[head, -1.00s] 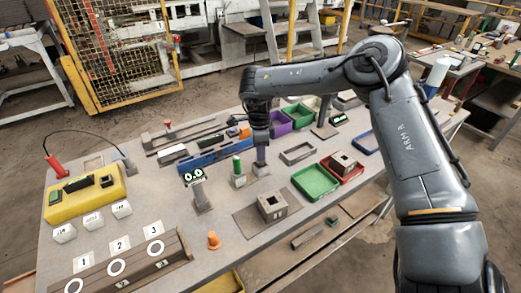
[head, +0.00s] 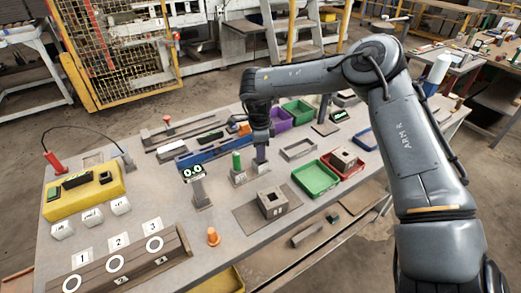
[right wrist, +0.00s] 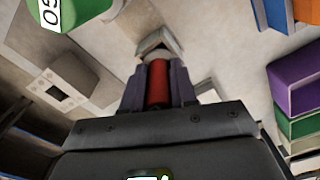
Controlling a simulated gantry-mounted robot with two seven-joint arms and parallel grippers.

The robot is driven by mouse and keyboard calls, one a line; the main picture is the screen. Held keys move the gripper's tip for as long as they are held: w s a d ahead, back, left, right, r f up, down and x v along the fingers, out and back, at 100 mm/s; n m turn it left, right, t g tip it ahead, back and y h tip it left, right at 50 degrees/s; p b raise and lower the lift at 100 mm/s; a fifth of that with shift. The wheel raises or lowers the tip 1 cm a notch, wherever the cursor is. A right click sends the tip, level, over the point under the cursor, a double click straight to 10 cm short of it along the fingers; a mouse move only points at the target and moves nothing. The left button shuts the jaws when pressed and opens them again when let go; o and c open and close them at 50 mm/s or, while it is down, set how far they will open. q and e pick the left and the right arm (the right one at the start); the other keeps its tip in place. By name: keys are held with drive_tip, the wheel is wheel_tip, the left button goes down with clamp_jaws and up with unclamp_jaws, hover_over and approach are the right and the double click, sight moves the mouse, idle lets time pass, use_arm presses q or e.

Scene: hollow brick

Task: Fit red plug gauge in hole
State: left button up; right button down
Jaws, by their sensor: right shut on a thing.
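The red plug gauge (right wrist: 157,84) stands between the two fingers of my right gripper (right wrist: 157,90) in the right wrist view. The gripper is shut on it. The far end of the gauge meets or overlaps a pale grey block (right wrist: 155,46); I cannot tell whether it is seated in it. In the head view my right gripper (head: 261,152) points down just above this block, and the red gauge is hidden there. The hollow brick (head: 272,204) sits on a grey plate nearer the front, with its dark square hole facing up. My left gripper is not in view.
A green plug (head: 237,161) stands just left of the gripper; a green cylinder (right wrist: 62,12) shows in the right wrist view. A small display (head: 193,173) reads 0.0. Green (head: 315,190) and red trays lie to the right.

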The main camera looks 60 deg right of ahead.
drive_tip(key=shift+f, duration=0.3)
drive_tip(key=c, duration=0.8)
unclamp_jaws()
drive_tip(key=shift+r, duration=0.55)
wheel_tip(320, 180, up, 10)
drive_tip(key=shift+w+f+p, duration=0.1)
drive_tip(key=shift+p, duration=1.15)
